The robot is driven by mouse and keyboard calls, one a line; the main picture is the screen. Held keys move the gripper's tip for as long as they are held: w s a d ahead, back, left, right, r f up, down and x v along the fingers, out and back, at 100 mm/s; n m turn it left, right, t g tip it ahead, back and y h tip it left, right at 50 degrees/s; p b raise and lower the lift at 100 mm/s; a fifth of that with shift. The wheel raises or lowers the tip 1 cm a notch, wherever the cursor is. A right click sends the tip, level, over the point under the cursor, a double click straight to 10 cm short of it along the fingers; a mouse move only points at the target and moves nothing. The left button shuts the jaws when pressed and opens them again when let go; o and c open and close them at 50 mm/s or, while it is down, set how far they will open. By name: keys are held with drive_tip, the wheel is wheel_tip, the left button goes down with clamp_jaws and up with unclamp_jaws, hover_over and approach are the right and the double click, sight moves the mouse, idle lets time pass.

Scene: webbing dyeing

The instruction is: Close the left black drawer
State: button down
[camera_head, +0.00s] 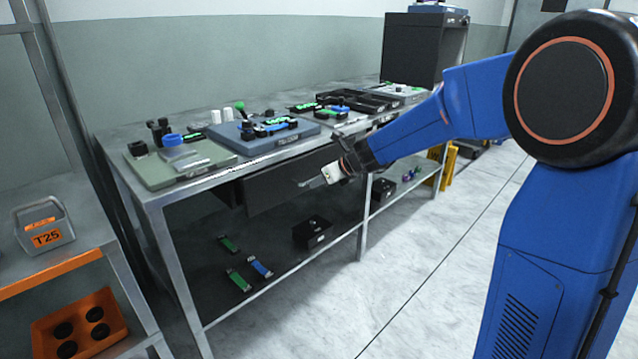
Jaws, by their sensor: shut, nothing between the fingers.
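The left black drawer (280,186) hangs under the left part of the metal workbench. Its dark front stands out from the bench's front edge, with part of its side showing at the left, so it looks partly open. My gripper (304,183) is shut and empty. It comes in from the right, in front of the right part of the drawer front. I cannot tell whether the fingertips touch it. The gripper and wrist hide part of the drawer's right end.
The workbench top (118,137) carries a green-grey board (160,172), a blue-grey board (225,133) and black trays (372,101). A black box (313,232) sits on the lower shelf. A rack with a grey T25 bin (42,222) stands at left. Floor (400,270) in front is clear.

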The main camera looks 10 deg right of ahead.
sight(301, 179)
drive_tip(key=w+a, duration=0.2)
drive_tip(key=w, duration=0.1)
drive_tip(key=shift+w+a, duration=0.1)
drive_tip(key=shift+a, duration=0.05)
drive_tip(key=shift+w+a, duration=0.25)
drive_tip(key=shift+w, duration=0.05)
drive_tip(key=shift+w+r, duration=0.1)
